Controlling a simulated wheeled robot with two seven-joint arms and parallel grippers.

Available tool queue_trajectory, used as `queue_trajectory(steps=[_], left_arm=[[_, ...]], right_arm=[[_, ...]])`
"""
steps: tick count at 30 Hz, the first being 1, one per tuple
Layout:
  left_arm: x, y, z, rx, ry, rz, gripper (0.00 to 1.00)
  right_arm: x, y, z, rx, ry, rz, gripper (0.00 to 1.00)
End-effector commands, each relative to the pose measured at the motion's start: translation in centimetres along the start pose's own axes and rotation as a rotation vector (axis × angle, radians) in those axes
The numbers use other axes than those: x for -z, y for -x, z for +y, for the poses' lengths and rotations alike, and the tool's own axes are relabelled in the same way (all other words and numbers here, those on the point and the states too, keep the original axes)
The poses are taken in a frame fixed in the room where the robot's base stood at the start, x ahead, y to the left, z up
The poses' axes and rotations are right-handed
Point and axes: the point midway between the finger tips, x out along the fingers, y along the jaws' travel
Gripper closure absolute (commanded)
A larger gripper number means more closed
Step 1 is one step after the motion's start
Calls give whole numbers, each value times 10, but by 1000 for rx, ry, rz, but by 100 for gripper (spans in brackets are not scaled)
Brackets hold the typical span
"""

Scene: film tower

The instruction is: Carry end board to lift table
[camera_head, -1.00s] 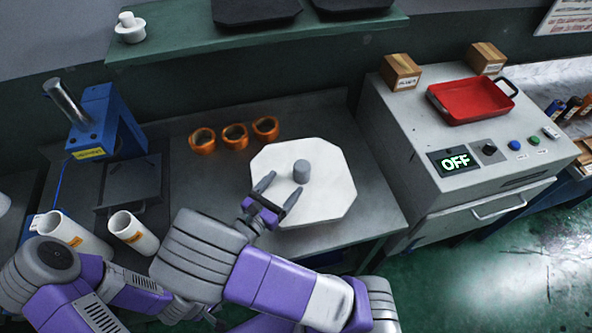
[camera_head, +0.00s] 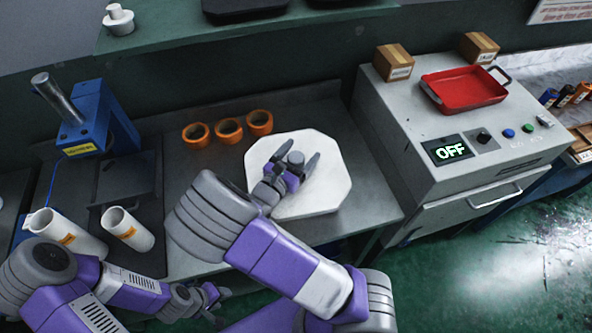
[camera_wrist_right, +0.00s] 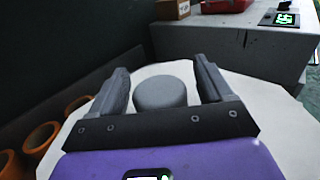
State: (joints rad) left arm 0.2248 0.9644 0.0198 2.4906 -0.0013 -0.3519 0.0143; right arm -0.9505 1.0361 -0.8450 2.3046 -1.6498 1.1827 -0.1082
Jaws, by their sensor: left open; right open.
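The end board (camera_head: 325,184) is a white octagonal plate with a grey cylindrical knob (camera_head: 295,158) at its middle. It lies flat on the dark metal workbench. My right gripper (camera_head: 298,160) is open over the board, its two fingers on either side of the knob. In the right wrist view the knob (camera_wrist_right: 161,92) stands between the fingers, with gaps at both sides, and the board (camera_wrist_right: 270,110) spreads out below. My left gripper (camera_head: 212,298) is low at the front of the bench, over the floor side, and is small in view. I cannot tell which thing is the lift table.
A blue press (camera_head: 95,120) and two white tubes (camera_head: 127,228) are at the left. A grey machine (camera_head: 400,120) reading OFF, with a red tray (camera_head: 466,90) and cardboard boxes on top, stands at the right.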

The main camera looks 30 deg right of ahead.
Motion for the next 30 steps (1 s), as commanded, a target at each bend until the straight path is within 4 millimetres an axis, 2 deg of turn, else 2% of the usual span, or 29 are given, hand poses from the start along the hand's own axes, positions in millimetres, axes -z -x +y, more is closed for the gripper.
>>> queue_trajectory(steps=[2, 17, 26, 30], left_arm=[[0, 0, 0, 0, 0, 0, 57], [0, 0, 0, 0, 0, 0, 57], [0, 1, 0, 0, 0, 0, 57], [0, 7, 2, 0, 0, 0, 57]], right_arm=[[0, 0, 0, 0, 0, 0, 23], [0, 0, 0, 0, 0, 0, 100], [-2, 0, 0, 0, -1, -1, 100], [-18, 1, 0, 0, -4, 0, 100]])
